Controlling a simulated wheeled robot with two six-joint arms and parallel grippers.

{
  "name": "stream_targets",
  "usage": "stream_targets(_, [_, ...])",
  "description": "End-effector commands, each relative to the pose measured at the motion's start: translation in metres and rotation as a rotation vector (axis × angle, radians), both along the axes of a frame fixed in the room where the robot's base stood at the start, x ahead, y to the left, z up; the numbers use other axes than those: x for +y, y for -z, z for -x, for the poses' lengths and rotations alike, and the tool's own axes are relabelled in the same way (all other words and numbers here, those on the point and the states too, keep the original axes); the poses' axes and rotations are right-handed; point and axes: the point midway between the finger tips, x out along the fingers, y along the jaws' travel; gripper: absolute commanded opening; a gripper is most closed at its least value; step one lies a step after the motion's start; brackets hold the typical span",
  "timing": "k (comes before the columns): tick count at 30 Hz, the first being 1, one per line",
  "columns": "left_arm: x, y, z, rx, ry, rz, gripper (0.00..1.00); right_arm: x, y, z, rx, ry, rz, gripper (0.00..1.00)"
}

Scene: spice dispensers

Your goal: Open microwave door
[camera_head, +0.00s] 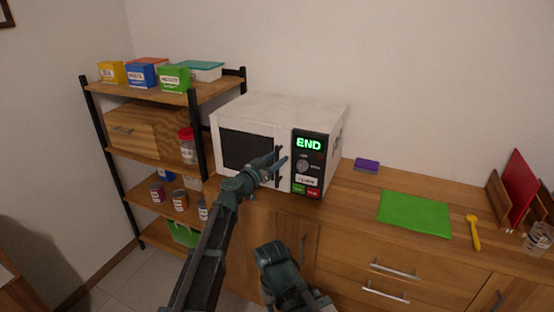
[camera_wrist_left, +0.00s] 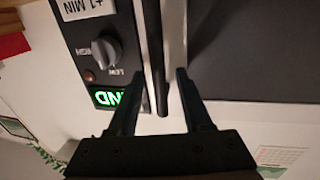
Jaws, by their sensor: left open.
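The white microwave (camera_head: 285,108) stands on the wooden counter, with its dark-windowed door (camera_head: 245,152) shut. A dark vertical handle (camera_head: 279,180) runs beside the control panel, whose green display reads END. My left gripper (camera_head: 276,168) is open at the handle in the head view. In the left wrist view my left gripper (camera_wrist_left: 160,75) has one finger on each side of the dark handle bar (camera_wrist_left: 152,40). The bar lies between the fingers, and contact cannot be told.
A shelf rack (camera_head: 203,135) with boxes and jars stands left of the microwave. A purple sponge (camera_head: 367,165), a green board (camera_head: 414,213) and a yellow spoon (camera_head: 474,233) lie on the counter to the right. Drawers and cabinet doors are below.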

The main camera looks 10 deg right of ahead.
Motion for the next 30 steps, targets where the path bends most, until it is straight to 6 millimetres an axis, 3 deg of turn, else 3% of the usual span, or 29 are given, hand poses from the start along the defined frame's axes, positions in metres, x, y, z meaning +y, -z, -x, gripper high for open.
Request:
stream_targets(11, [-0.0030,0.0000,-0.0028,0.000,0.000,0.000,0.50,0.0000,0.0000,0.0000,0.000,0.000,0.000,0.50])
stream_targets(19, [-0.0029,0.0000,-0.0029,0.000,0.000,0.000,0.01,0.0000,0.0000,0.0000,0.000,0.000,0.000,0.50])
stream_targets(30, [-0.0028,0.0000,-0.0028,0.000,0.000,0.000,0.00,0.0000,0.0000,0.0000,0.000,0.000,0.000,0.50])
